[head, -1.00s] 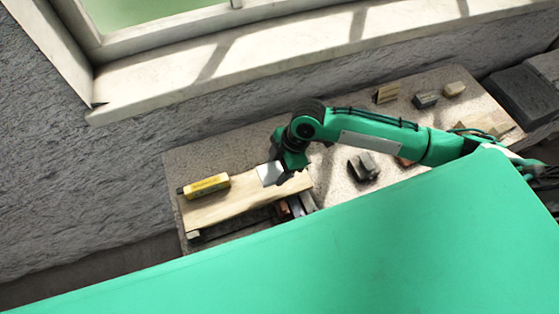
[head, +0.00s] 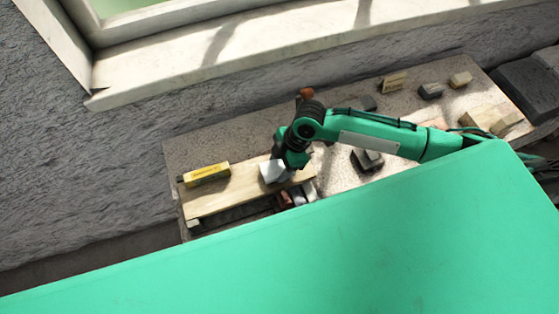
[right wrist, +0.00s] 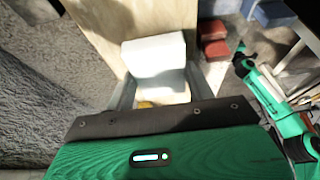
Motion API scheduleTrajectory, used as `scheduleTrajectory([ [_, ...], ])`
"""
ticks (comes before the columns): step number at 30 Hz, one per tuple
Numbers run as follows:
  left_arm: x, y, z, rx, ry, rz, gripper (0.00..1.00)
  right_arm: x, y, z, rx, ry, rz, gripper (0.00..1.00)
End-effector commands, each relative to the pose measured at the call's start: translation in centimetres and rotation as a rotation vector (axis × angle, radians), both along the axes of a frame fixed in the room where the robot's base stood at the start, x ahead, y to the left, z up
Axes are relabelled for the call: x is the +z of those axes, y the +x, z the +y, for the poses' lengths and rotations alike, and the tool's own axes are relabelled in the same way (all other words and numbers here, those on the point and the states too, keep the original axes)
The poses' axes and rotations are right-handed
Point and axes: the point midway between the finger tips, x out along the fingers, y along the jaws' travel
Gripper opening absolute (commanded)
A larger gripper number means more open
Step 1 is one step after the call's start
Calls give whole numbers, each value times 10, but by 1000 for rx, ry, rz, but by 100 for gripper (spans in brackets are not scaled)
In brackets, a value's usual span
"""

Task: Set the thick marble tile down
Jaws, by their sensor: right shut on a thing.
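The thick marble tile (head: 272,173) is a pale white block. My right gripper (head: 284,163) is shut on it, above the right end of a wooden board (head: 228,198). In the right wrist view, the tile (right wrist: 155,57) sits between the two fingers (right wrist: 160,85), with the board (right wrist: 98,18) behind it. I cannot tell whether the tile touches the board. A green arm at the right of the right wrist view appears to be my left one; its dark gripper end (right wrist: 241,59) is too small to read.
A yellow spirit level (head: 206,174) lies along the board's far left edge. Reddish blocks (right wrist: 213,40) are beside the board. Several small blocks, one a tan block (head: 393,83), are spread over the right of the stone bench (head: 330,120). A wall and window sill (head: 250,52) bound the back.

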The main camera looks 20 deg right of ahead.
Motion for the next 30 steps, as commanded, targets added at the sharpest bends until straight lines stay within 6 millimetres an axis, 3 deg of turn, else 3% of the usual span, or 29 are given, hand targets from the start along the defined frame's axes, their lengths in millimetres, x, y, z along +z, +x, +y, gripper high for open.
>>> scheduleTrajectory([
  [30,6,0,2,-1,2,1,49,-1,0,1,0,2,-1,23],
])
